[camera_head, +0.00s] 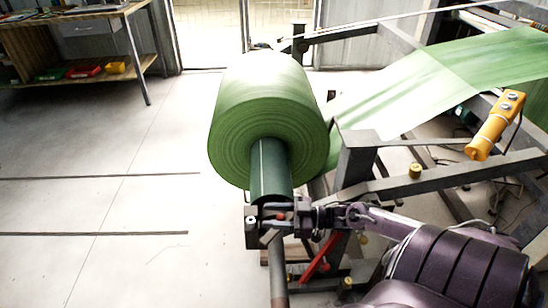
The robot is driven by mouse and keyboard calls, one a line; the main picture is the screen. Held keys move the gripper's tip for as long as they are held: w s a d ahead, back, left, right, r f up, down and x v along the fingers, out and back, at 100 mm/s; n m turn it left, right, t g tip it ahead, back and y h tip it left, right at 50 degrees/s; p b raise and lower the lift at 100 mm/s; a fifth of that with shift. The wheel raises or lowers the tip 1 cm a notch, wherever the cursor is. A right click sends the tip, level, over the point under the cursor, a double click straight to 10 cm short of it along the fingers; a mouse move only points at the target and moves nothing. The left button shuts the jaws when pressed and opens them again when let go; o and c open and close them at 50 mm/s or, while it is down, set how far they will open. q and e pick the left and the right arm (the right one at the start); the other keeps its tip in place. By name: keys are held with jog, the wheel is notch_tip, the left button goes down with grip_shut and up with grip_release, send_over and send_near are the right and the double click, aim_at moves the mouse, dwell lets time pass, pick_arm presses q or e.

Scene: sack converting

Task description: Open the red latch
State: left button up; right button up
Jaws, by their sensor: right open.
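The red latch (320,257) is a slanted red lever low on the dark machine frame, below the end of the shaft that carries the green roll (268,110). My right gripper (272,216) reaches in from the right, with its purple arm behind it. Its fingers are open by the shaft end, above and left of the red lever. A small red spot shows between the dark parts there; I cannot tell what it belongs to. Whether the fingers touch anything is unclear. My left gripper is not in view.
The green shaft (270,172) sticks out of the roll toward me. Dark frame beams (455,175) fill the right side. A yellow pendant control (495,126) hangs there. Green sheet (440,75) runs to the upper right. The floor at left is clear up to a workbench (75,22).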

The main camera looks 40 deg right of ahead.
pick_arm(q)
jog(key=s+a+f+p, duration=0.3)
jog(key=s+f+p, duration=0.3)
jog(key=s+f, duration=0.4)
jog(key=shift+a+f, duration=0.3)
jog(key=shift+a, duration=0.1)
pick_arm(e)
notch_tip(320, 180, up, 20)
jog(key=shift+f, duration=0.1)
jog(key=shift+c, duration=0.3)
